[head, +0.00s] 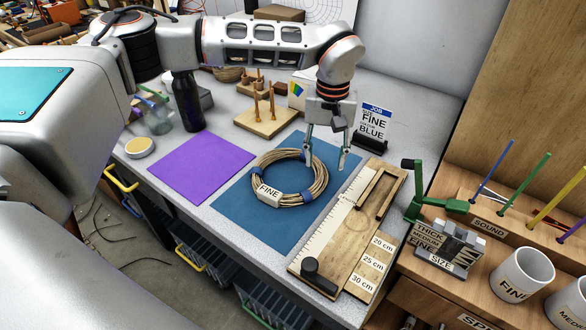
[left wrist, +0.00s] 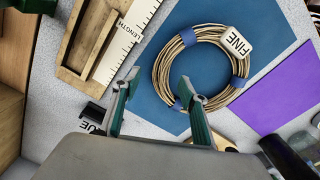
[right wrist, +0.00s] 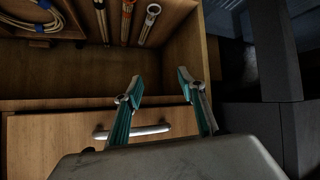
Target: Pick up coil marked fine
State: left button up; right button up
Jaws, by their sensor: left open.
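The coil marked FINE (head: 322,187) is a tan cane ring with blue bands and a white tag, lying on the blue mat (head: 240,215). It also shows in the left wrist view (left wrist: 163,66). My left gripper (head: 326,164) is open and points down at the coil's far right side. In the left wrist view, one fingertip of the left gripper (left wrist: 158,83) appears inside the ring and the other outside, with the strands between them; contact cannot be told. My right gripper (right wrist: 159,82) is open and empty, facing a wooden drawer front.
A purple mat (head: 200,165) lies left of the blue mat. The wooden length board (head: 355,225) is right of the coil. A job card reading FINE and BLUE (head: 374,122) stands behind the gripper. A peg block (head: 264,122) stands at the back. A drawer handle (right wrist: 132,131) faces my right gripper.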

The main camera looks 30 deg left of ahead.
aim_at(321, 173)
pick_arm(q)
jog(key=shift+s+f, duration=0.1)
jog(key=shift+f, duration=0.45)
jog(key=f, duration=0.2)
jog(key=a+f, duration=0.1)
jog(key=f, duration=0.1)
jog(key=shift+f, duration=0.15)
jog(key=shift+d+f, duration=0.1)
jog(key=shift+f, duration=0.25)
jog(key=shift+w, duration=0.2)
pick_arm(e)
jog(key=shift+w+r, duration=0.15)
jog(key=shift+w, duration=0.15)
pick_arm(q)
grip_shut()
pick_arm(e)
jog(key=shift+s+f, duration=0.15)
jog(key=shift+f, duration=0.05)
